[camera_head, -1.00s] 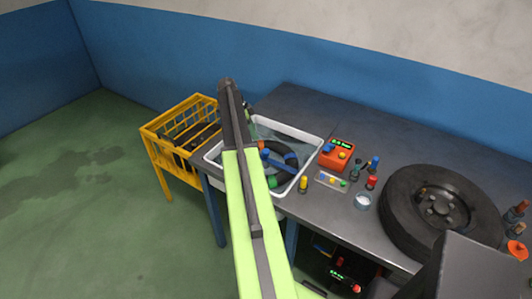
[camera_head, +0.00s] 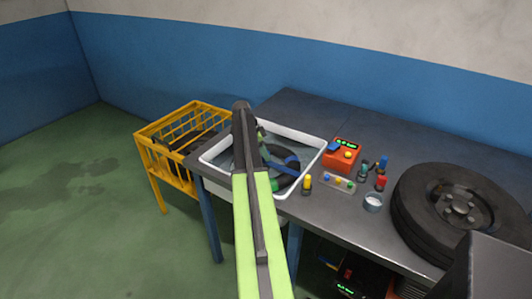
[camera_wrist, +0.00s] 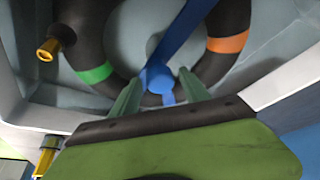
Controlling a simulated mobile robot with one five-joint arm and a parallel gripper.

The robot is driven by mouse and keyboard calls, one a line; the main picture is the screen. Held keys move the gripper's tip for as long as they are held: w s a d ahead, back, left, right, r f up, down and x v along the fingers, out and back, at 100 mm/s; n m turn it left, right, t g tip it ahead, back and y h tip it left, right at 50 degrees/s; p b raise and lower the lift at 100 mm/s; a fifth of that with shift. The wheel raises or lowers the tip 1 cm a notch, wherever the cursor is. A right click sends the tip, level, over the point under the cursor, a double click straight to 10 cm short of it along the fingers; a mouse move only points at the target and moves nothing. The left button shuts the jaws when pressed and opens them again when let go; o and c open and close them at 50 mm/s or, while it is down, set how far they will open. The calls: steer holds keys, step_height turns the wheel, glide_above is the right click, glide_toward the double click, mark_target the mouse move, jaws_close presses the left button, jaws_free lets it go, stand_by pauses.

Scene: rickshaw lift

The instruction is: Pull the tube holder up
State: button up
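The blue tube holder (camera_head: 284,163) lies across the dark inner tube (camera_head: 290,181) in the white water basin (camera_head: 312,140) on the bench. In the wrist view the holder (camera_wrist: 183,32) is a blue bar ending in a rounded knob, and the tube (camera_wrist: 82,36) has green and orange bands. My gripper (camera_wrist: 158,77) is open. Its two grey-green fingers stand on either side of the blue knob, with gaps visible; I cannot tell how far above it they are. In the head view my arm hides the gripper and part of the basin.
A yellow crate (camera_head: 150,155) stands left of the bench (camera_head: 300,103). The bench behind the basin is clear.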

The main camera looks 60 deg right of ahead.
jaws_close()
stand_by(1.2)
